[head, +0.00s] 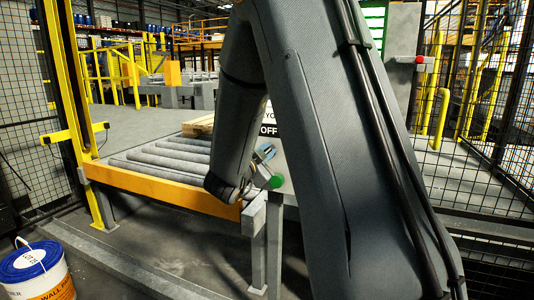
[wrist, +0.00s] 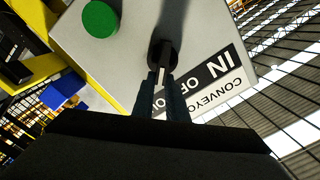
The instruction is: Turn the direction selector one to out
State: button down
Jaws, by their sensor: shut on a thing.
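The direction selector (wrist: 162,52) is a dark knob on a grey control box (wrist: 222,30) in the wrist view. My gripper (wrist: 163,84) is shut on the selector, one finger on each side. A black and white label with "CONVEYOR", "OFF" and "IN" (wrist: 215,72) shows upside down beside it. I cannot tell which setting the selector points to. In the head view the control box (head: 281,162) shows in part beside my arm, with "OFF" on its label. My arm hides the selector there.
A green button (wrist: 100,19) sits on the same box near the selector. It also shows in the head view (head: 276,181). A roller conveyor (head: 160,165) with a yellow edge lies left of the box. A pail (head: 36,272) stands at the lower left. Mesh fencing (head: 480,185) stands at right.

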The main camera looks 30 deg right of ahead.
jog(key=c, duration=1.8)
grip_release()
jog(key=shift+s+d, duration=0.1)
jog(key=shift+o, duration=0.2)
jog(key=shift+s+a, duration=0.1)
jog(key=shift+a, duration=0.3)
jog(key=v, duration=0.7)
jog(key=shift+s+b, duration=0.15)
jog(key=shift+b, duration=0.3)
